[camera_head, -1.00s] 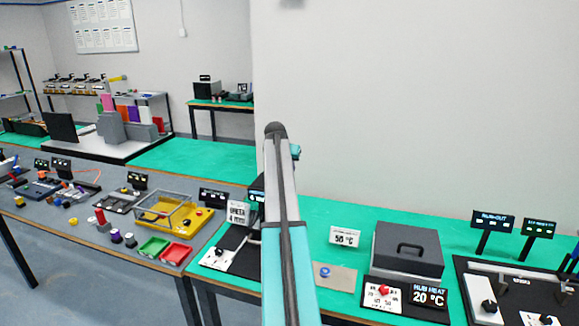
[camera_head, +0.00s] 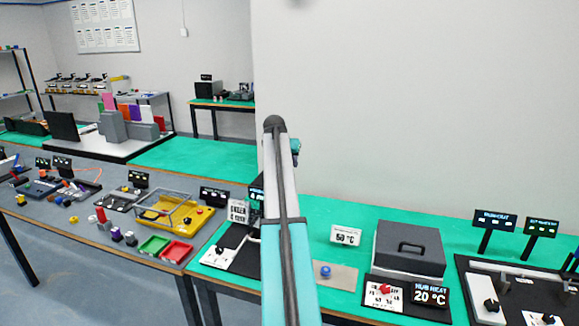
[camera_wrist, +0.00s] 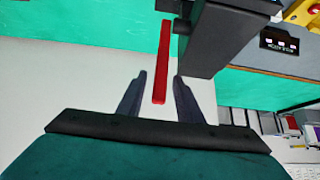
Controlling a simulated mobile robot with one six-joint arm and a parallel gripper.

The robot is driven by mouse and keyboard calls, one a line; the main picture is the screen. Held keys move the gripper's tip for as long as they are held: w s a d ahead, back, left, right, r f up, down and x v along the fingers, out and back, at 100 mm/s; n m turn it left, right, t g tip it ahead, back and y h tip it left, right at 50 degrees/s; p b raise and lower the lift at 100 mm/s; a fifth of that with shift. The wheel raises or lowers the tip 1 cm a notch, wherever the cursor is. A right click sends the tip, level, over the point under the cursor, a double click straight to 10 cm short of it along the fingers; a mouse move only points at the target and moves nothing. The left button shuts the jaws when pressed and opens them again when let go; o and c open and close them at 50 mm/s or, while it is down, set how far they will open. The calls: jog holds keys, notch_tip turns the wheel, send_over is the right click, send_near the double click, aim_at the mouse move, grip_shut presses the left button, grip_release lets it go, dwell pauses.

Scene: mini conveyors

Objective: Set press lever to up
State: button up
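In the wrist view, a long red lever (camera_wrist: 163,60) sticks out beside a dark press body (camera_wrist: 220,35). A short dark pivot joins the two. My gripper (camera_wrist: 159,77) is open. Its two dark fingers stand on either side of the lever's free end, with a gap visible on both sides. The wrist picture is turned, so I cannot tell which way the lever points. In the head view my own arm hides the gripper and most of the press area.
The green bench holds a grey lidded box (camera_head: 408,248) and a blue knob-like piece (camera_head: 325,271) right of my arm. A dark-and-white panel (camera_head: 222,255) lies left of it. A grey table further left carries a yellow tray (camera_head: 172,222) and green and red bins.

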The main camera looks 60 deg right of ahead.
jog(key=b+v, duration=0.3)
jog(key=v, duration=0.8)
jog(key=shift+a+r, duration=0.1)
dwell(0.4)
